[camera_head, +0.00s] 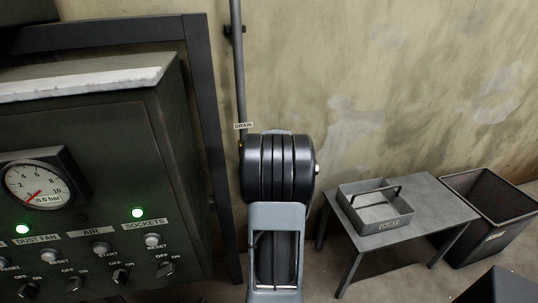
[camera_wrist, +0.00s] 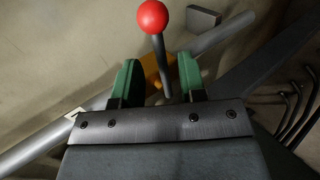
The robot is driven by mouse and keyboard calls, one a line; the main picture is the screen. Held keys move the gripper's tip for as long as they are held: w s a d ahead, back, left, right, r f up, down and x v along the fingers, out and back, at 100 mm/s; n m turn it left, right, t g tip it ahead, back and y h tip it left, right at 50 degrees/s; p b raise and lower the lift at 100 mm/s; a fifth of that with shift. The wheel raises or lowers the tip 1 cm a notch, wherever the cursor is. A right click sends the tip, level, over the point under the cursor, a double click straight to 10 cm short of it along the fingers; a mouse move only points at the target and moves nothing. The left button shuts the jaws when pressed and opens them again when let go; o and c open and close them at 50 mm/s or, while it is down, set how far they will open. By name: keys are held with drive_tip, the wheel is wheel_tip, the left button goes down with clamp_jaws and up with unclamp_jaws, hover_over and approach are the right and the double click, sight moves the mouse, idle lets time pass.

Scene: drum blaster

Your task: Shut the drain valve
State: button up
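The drain valve's lever shows in the wrist view as a thin dark rod with a red ball knob (camera_wrist: 152,17) at its upper end. Behind the rod is the brass-yellow valve body (camera_wrist: 151,72) on a slanting grey pipe (camera_wrist: 38,141). My gripper (camera_wrist: 158,76) is open, with its green fingers on either side of the rod in the picture. No clear contact shows, and I cannot tell how deep the rod sits between them. In the head view, a DRAIN label (camera_head: 244,125) marks the vertical pipe (camera_head: 239,75); my arm hides the valve and gripper.
A dark control panel (camera_head: 100,130) with a gauge (camera_head: 37,186) reading near zero, green lamps and switches stands at left. A grey table (camera_head: 440,205) holding a DUST tray (camera_head: 385,224) and a dark open bin (camera_head: 495,225) stand at right. The wall is behind.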

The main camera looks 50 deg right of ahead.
drive_tip(key=p+v, duration=0.4)
drive_tip(key=v, duration=0.8)
drive_tip(key=shift+s+d, duration=0.1)
drive_tip(key=shift+d, duration=0.05)
